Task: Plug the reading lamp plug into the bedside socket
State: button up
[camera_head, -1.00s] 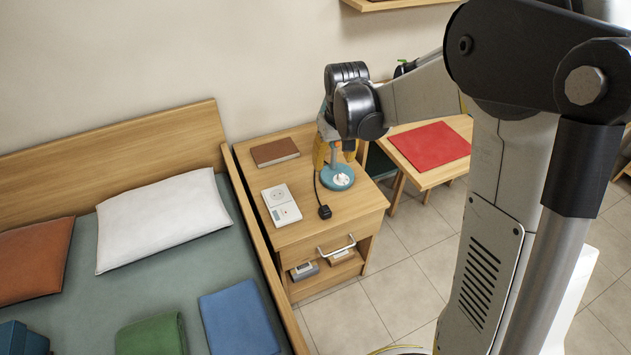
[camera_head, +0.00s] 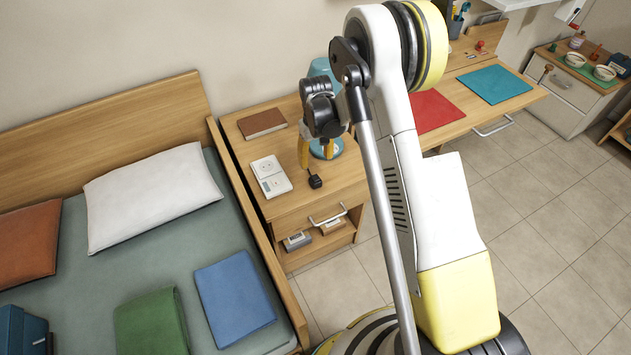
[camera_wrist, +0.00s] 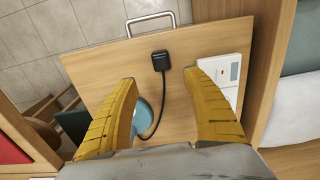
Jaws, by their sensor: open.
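The black lamp plug (camera_head: 315,181) lies on the bedside table top near its front edge. In the wrist view the plug (camera_wrist: 161,61) shows with its cord curving back to the blue lamp base (camera_wrist: 143,117). The white bedside socket (camera_head: 270,177) is a flat block on the table, left of the plug in the head view; part of it shows in the wrist view (camera_wrist: 222,72), behind a finger. My gripper (camera_head: 318,160) is open and empty above the table. In the wrist view its yellow fingers (camera_wrist: 160,85) are spread wide, with the plug visible beyond the gap between them.
A brown book (camera_head: 262,123) lies at the back of the bedside table (camera_head: 290,209). The lamp (camera_head: 325,75) stands behind my gripper, partly hidden. The drawer handle (camera_head: 328,214) juts from the table's front. The bed is on the left and a desk with a red mat (camera_head: 432,109) on the right.

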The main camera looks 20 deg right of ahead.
aim_at(315, 177)
notch_tip(315, 177, down, 6)
jog(key=shift+r+b, duration=0.1)
jog(key=shift+b, duration=1.05)
jog(key=shift+r, duration=0.1)
notch_tip(315, 177, down, 5)
jog(key=b, duration=0.3)
jog(key=shift+s+a+f, duration=0.1)
jog(key=shift+s+f, duration=0.05)
jog(key=shift+f, duration=0.05)
jog(key=shift+r, duration=0.1)
jog(key=shift+c, duration=0.2)
jog(key=c, duration=1.2)
